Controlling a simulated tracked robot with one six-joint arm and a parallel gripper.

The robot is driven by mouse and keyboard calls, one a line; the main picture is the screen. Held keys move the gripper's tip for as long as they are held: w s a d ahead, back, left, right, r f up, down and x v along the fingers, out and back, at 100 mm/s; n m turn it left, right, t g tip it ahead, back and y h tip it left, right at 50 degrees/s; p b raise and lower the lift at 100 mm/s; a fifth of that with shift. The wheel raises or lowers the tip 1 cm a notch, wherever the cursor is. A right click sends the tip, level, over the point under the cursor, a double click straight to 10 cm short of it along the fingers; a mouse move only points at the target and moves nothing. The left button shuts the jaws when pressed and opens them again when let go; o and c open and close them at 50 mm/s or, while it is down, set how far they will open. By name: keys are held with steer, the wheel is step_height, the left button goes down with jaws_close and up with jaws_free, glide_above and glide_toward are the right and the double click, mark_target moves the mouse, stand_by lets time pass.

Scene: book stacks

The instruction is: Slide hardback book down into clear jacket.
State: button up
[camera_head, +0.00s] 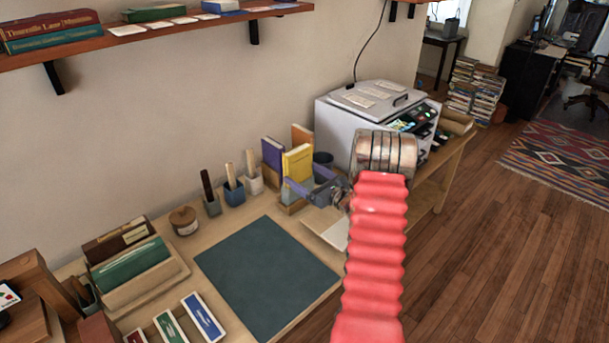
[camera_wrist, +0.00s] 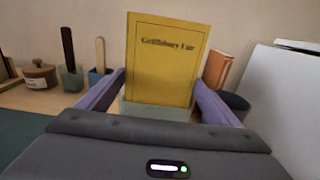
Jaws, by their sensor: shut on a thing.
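A yellow hardback book (camera_wrist: 165,60), with "Fair" readable at the end of its title, stands upright between my gripper's purple fingers (camera_wrist: 159,78). My gripper is shut on the book's two side edges. The book (camera_head: 297,162) also shows in the head view, above a wooden base. A pale, grey-green, see-through jacket (camera_wrist: 150,112) shows at the book's lower edge in the wrist view. The book's foot is at or behind the jacket's upper rim; I cannot tell how deep it sits inside. My gripper's dark body hides the jacket's lower part.
A purple book (camera_head: 272,153) and an orange book (camera_head: 302,136) stand close by. Blue and pale pots (camera_head: 234,193) with upright tools are to the left. A dark teal mat (camera_head: 265,265) lies clear in front. A white printer (camera_head: 345,112) stands to the right.

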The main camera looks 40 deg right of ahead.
mark_target(300, 180)
steer(key=shift+f, duration=1.55)
steer(key=o, duration=1.1)
steer(key=shift+o, duration=1.3)
steer(key=shift+a+f, duration=0.1)
steer(key=s, duration=1.3)
steer(key=shift+s+d, duration=0.2)
steer(key=shift+s, duration=0.15)
